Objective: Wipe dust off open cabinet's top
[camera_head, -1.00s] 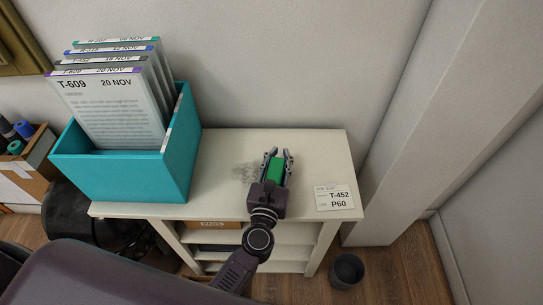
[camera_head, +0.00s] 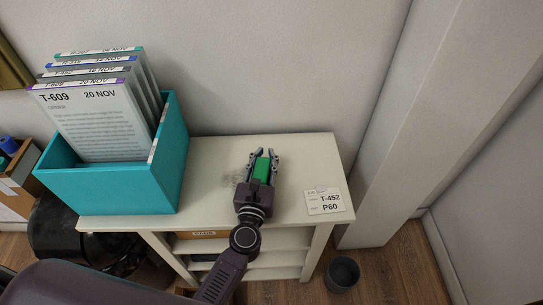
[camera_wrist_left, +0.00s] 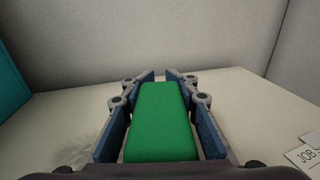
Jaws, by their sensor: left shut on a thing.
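The cabinet's cream top (camera_head: 298,158) is in the middle of the head view, with open shelves below. My left gripper (camera_head: 263,157) is over the top, shut on a green block-like wiper (camera_head: 261,169). The wiper lies lengthwise between the fingers in the left wrist view (camera_wrist_left: 161,120). A grey dust smudge (camera_head: 229,181) shows on the top just left of the gripper, partly hidden by it. I cannot tell whether the wiper touches the surface. My right gripper is not in view.
A teal box (camera_head: 110,190) with several labelled folders (camera_head: 95,122) stands on the cabinet's left part. A job slip (camera_head: 325,201) lies at the right front corner. A dark bin (camera_head: 342,273) stands on the floor. The wall is close behind.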

